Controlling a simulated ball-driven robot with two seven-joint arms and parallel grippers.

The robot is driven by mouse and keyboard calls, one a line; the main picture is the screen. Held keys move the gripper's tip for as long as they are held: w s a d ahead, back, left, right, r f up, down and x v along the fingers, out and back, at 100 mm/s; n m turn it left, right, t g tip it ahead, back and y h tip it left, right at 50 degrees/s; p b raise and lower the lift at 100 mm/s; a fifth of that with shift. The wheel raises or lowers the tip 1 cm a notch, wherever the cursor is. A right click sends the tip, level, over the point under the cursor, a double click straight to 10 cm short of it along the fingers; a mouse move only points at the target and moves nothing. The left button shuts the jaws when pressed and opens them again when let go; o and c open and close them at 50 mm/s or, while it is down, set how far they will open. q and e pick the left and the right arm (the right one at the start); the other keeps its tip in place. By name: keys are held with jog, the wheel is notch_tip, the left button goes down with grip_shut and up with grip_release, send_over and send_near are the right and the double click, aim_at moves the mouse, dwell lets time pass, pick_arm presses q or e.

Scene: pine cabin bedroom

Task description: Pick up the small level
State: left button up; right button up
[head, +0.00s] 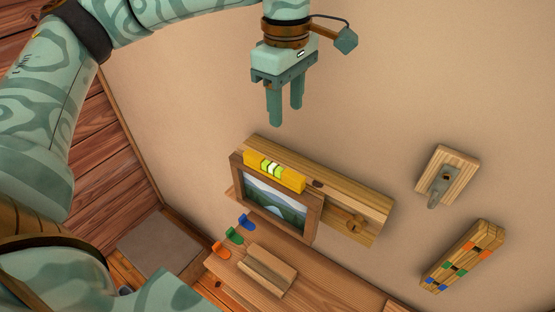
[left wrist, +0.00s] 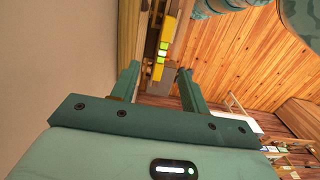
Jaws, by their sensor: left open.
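The small level (head: 274,171) is a yellow bar with a bright green-white vial in its middle. It lies along the top of a framed landscape picture (head: 276,208) in the head view. My left gripper (head: 286,112) is open and empty, pointing down, above the level and apart from it. In the left wrist view the level (left wrist: 163,48) shows beyond and between the two open fingers (left wrist: 157,85). My right gripper is not in view.
The picture hangs by a wooden wall rail (head: 365,212) with a peg. A shelf (head: 340,288) below holds blue, green and orange hooks and a wooden block (head: 265,270). A hook plaque (head: 447,174) and a coloured-square wooden bar (head: 463,257) are at right. Wall above is bare.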

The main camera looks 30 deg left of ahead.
pick_arm(q)
send_over(277, 167)
jog(key=f, duration=1)
jog(key=shift+w+d+f+p, duration=0.15)
jog(key=shift+w+d+p, duration=0.2)
jog(key=shift+w, duration=0.05)
jog(key=f, duration=0.1)
jog(key=f+p, duration=0.1)
jog(key=f, duration=0.3)
jog(key=shift+s+a, duration=0.35)
jog(key=shift+s, duration=0.05)
jog(key=shift+f, duration=0.3)
jog(key=c, duration=0.8)
grip_shut()
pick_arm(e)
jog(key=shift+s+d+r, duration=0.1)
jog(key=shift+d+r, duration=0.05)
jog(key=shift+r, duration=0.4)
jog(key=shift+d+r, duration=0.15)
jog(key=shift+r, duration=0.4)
